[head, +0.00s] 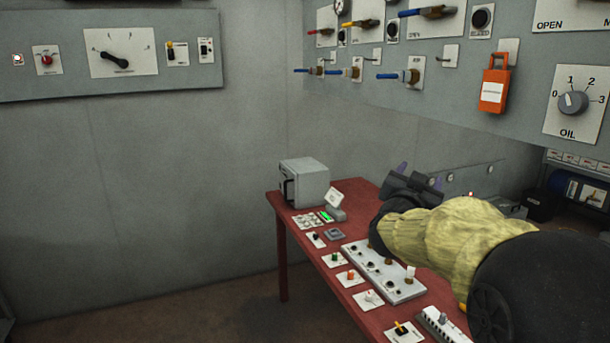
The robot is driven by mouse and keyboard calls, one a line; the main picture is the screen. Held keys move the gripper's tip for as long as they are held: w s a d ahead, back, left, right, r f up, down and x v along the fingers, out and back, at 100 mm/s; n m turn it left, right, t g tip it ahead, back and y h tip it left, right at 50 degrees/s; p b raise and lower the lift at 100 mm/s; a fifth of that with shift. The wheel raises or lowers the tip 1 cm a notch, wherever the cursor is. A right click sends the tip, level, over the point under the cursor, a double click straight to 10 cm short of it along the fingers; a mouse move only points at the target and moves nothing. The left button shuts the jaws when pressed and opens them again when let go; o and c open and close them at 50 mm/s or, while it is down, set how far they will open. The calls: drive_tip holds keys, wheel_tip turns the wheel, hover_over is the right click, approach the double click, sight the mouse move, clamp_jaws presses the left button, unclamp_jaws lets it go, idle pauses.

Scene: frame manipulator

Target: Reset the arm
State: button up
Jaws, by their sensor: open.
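My gripper (410,186) is at the right of the head view, at the end of my arm. The arm wears a yellow sleeve and reaches in from the right edge. The gripper is dark, with purple fingertips spread apart, and I see nothing between them. It is held above the far right part of the red table (293,236), apart from the grey wall panel. The arm hides part of the table's right side.
On the table stand a grey box (305,184), a small device with a green screen (327,216) and several switch plates. A wall panel (440,100) with valves, an orange padlock (494,83) and an OIL dial (573,102) is above. The floor at left looks clear.

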drive_tip(key=s+a+f+n+g+y, duration=0.1)
drive_tip(key=a+f+n+y, duration=0.25)
drive_tip(key=f, duration=0.35)
drive_tip(key=s+a+f+n+g+y, duration=0.2)
drive_tip(key=a+f+y, duration=0.15)
drive_tip(key=f, duration=0.25)
drive_tip(key=s+a+f+n+g+y, duration=0.1)
drive_tip(key=s+f+g, duration=0.4)
drive_tip(key=s+f, duration=0.5)
drive_tip(key=s+a+f+n+g+y, duration=0.1)
drive_tip(key=s+f+g, duration=0.5)
drive_tip(key=s, duration=0.8)
wheel_tip(320, 180, down, 4)
drive_tip(key=shift+r+n+y+p, duration=0.15)
drive_tip(key=shift+n+y+p, duration=0.25)
drive_tip(key=shift+n, duration=0.45)
drive_tip(key=shift+c, duration=0.2)
